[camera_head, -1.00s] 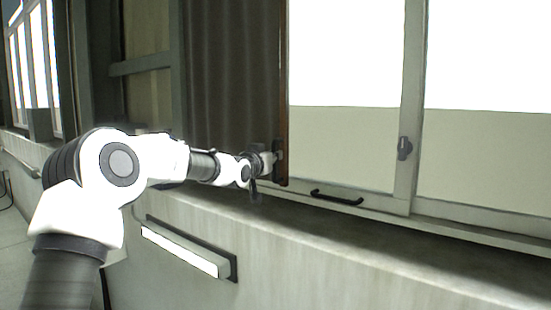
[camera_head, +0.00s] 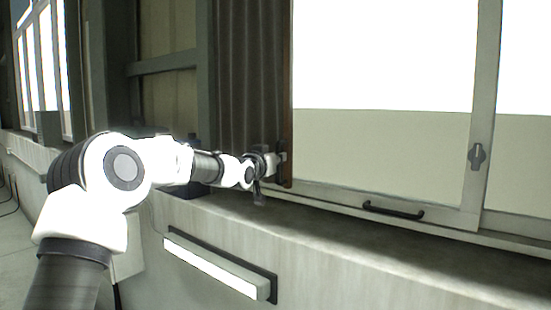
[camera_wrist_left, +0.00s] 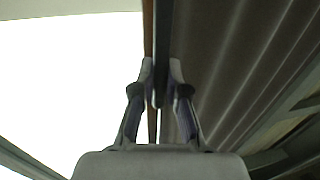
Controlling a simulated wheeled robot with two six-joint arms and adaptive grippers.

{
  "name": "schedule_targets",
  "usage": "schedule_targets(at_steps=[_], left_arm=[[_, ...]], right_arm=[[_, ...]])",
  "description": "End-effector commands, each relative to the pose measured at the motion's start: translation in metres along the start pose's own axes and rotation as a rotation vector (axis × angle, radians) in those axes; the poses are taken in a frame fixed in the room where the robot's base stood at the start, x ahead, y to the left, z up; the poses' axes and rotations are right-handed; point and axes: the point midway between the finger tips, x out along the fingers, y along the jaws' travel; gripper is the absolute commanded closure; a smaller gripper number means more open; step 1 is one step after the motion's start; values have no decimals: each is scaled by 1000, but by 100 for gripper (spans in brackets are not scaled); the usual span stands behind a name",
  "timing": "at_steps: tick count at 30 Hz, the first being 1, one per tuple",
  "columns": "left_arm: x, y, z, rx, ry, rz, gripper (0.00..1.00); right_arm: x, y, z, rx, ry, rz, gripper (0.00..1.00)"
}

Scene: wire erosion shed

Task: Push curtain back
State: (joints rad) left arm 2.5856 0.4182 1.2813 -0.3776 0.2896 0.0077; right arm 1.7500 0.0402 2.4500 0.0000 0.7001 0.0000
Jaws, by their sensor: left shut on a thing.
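A dark grey pleated curtain (camera_head: 248,75) hangs at the left side of a bright window, partly bunched, with a thin brown bar (camera_head: 288,90) along its right edge. My left gripper (camera_head: 281,158) is at the low end of that bar, just above the sill. In the left wrist view, the gripper's two fingers (camera_wrist_left: 161,82) stand on either side of a dark upright strip at the curtain edge, and are shut on it. The curtain's folds (camera_wrist_left: 225,60) lie to the right there, and the bright window to the left. My right gripper is not in view.
The window (camera_head: 385,150) is uncovered right of the bar. A black handle (camera_head: 393,210) sits on its lower frame, and a latch (camera_head: 477,157) on its upright. A concrete sill (camera_head: 340,230) runs below. A light strip (camera_head: 215,262) juts from the wall.

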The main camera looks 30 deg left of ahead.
Motion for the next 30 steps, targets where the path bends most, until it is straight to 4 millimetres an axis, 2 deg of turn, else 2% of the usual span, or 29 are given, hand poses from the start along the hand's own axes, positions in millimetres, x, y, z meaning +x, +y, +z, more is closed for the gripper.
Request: schedule_targets(at_steps=[2, 3, 4, 5, 14, 17, 20, 27, 30], left_arm=[[0, 1, 3, 1, -6, 1, 100], [0, 1, 3, 1, -7, 1, 73], [0, 1, 3, 1, -6, 1, 62], [0, 1, 3, 1, -6, 1, 61], [-1, 0, 1, 1, -2, 1, 61], [-9, 0, 0, -2, -2, 1, 61], [-28, 0, 0, -5, -2, 2, 61], [-89, 1, 1, -4, -4, 3, 61], [-107, 1, 2, -2, -4, 2, 61]], right_arm=[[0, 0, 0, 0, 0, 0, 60], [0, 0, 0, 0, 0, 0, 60], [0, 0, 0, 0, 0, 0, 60], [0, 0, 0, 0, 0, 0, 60], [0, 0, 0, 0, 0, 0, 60], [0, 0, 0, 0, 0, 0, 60], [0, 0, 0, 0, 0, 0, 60], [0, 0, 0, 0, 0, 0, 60], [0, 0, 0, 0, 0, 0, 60]])
